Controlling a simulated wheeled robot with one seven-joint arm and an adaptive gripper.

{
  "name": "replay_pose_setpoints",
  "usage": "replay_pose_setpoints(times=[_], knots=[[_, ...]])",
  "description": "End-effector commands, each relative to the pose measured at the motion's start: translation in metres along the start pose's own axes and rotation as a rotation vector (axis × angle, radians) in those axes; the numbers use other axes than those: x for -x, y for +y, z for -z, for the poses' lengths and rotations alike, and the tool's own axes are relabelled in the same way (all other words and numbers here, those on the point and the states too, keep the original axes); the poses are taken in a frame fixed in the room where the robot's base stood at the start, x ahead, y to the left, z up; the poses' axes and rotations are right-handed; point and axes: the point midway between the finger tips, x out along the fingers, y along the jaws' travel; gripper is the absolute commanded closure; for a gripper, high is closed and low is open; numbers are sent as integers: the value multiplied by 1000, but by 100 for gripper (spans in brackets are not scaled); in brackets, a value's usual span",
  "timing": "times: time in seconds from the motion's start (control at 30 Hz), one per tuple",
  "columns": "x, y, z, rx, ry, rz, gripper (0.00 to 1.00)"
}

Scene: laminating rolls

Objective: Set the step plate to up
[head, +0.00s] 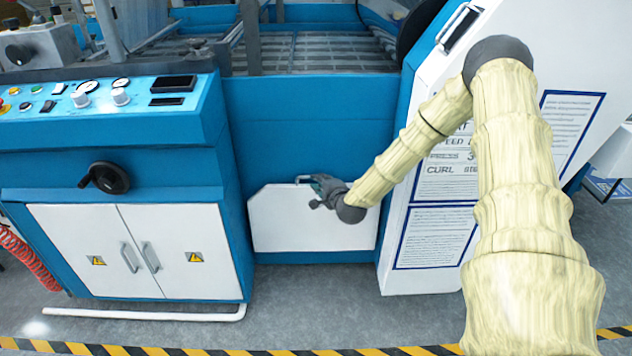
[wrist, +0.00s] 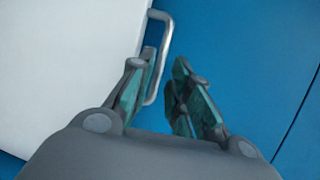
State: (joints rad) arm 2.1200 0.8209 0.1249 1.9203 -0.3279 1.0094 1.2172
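The white panel (head: 300,228) low on the machine's blue front looks like the step plate; no label on it is readable. It appears flat against the blue front, though its exact tilt is hard to tell. A metal handle (wrist: 165,45) sits at its upper edge. My gripper (head: 318,186) is at this handle in the head view. In the wrist view my gripper (wrist: 164,65) is open, and the handle's bar runs between its fingers, closer to the left finger. I cannot tell whether they touch. The white panel fills the left of the wrist view (wrist: 60,70).
A cabinet (head: 140,250) with two white doors and a black handwheel (head: 105,178) stands left, under a control panel (head: 110,95). A white side cover (head: 400,270) with printed notices is right. A white pipe (head: 150,315) and striped floor tape (head: 250,352) lie in front.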

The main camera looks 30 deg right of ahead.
Motion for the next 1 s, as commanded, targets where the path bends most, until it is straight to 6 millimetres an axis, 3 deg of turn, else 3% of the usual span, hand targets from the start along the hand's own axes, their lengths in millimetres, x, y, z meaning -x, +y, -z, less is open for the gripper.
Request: replay_pose_setpoints(times=[0.3,0.67,0.8,1.0], knots=[[-33,1,0,1,-1,-1,81],[-37,0,0,0,-1,0,81],[-37,0,0,0,0,0,100],[-37,0,0,0,0,-1,100]])
